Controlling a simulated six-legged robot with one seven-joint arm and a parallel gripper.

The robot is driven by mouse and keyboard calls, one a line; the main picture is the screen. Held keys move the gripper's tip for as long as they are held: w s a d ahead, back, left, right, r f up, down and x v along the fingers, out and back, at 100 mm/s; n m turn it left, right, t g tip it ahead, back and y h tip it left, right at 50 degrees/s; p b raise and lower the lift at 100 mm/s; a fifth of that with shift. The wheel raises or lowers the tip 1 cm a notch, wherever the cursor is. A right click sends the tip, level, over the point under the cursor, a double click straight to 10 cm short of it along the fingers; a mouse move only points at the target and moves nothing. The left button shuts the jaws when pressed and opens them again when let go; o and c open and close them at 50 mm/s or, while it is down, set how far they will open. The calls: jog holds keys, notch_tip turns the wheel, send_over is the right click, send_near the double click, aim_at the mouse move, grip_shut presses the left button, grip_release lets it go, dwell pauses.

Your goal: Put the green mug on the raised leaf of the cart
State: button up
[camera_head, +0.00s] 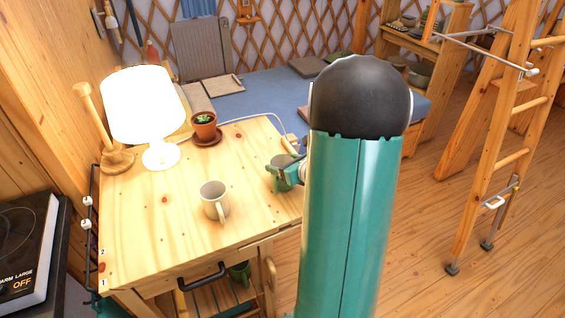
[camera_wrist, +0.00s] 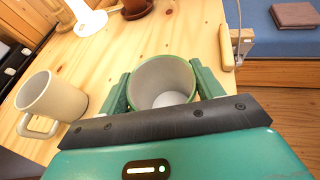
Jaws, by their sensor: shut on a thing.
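The green mug (camera_head: 279,175) is between the fingers of my gripper (camera_head: 298,170), near the right edge of the pale wooden cart top (camera_head: 160,225). In the wrist view I look into the mug's grey inside and green rim (camera_wrist: 160,82); it is upright or nearly so. My gripper (camera_wrist: 162,92) is shut on it, with one green finger on each side. I cannot tell whether the mug's base touches the wood. Which part of the top is the raised leaf is not clear, and my arm hides some of the cart's right side.
A beige mug (camera_head: 214,201) stands left of the green one, also in the wrist view (camera_wrist: 46,103). Bare wood lies around the beige mug. A ladder (camera_head: 495,150) stands at right.

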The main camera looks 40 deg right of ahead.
jog(key=o, duration=0.8)
jog(key=shift+w+f, duration=0.15)
jog(key=shift+f, duration=0.05)
jog(key=o, duration=0.4)
jog(key=shift+c, duration=0.2)
